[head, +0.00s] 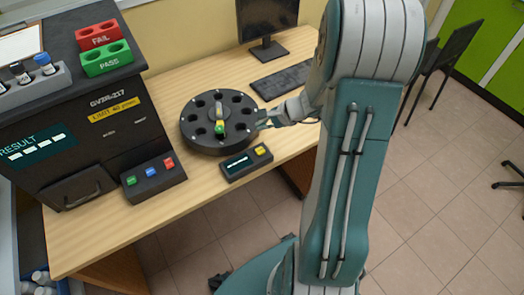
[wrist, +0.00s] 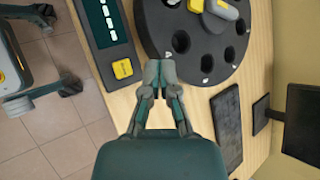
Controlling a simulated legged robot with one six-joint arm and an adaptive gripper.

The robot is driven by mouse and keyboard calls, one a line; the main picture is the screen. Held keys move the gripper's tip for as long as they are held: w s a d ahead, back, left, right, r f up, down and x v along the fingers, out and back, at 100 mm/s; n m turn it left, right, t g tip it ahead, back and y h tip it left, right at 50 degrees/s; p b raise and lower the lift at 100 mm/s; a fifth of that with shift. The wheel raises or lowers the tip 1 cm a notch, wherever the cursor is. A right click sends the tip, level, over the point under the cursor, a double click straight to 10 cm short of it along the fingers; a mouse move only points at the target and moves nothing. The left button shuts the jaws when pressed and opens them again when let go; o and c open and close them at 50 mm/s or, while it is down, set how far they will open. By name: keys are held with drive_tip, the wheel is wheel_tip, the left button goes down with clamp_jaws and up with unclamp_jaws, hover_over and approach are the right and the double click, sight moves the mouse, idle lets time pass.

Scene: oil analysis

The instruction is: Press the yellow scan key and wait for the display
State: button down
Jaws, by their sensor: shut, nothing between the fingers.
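The yellow scan key (head: 261,150) sits at the right end of a small dark scanner box (head: 250,167) on the table's front edge. It also shows in the wrist view (wrist: 123,69). The box's display (head: 237,163) shows pale marks, seen as several light blocks in the wrist view (wrist: 108,20). My gripper (head: 262,121) is shut and empty, beside the round black carousel and behind the key in the head view. In the wrist view my fingertips (wrist: 159,70) are together, to the right of the key and apart from it in the picture.
A keyboard (head: 283,80) and monitor (head: 266,18) stand behind. A dark analyser (head: 85,150), with a box of green, blue and red buttons (head: 155,190), stands left.

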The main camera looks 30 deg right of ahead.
drive_tip(key=shift+a+f, duration=0.1)
drive_tip(key=shift+f, duration=0.05)
approach(257, 149)
drive_tip(key=shift+w+a+r+x, duration=0.1)
drive_tip(key=shift+r+x, duration=0.05)
drive_tip(key=shift+x, duration=0.95)
drive_tip(key=shift+w+a+r+x, duration=0.1)
drive_tip(key=shift+r+x, duration=0.05)
drive_tip(key=shift+x, duration=0.95)
drive_tip(key=shift+w+a+r+x, duration=0.1)
drive_tip(key=shift+w+x, duration=0.05)
drive_tip(key=shift+x, duration=0.95)
drive_tip(key=shift+f, duration=0.3)
drive_tip(key=shift+f, duration=0.5)
drive_tip(key=shift+r, duration=0.95)
drive_tip(key=shift+r, duration=0.1)
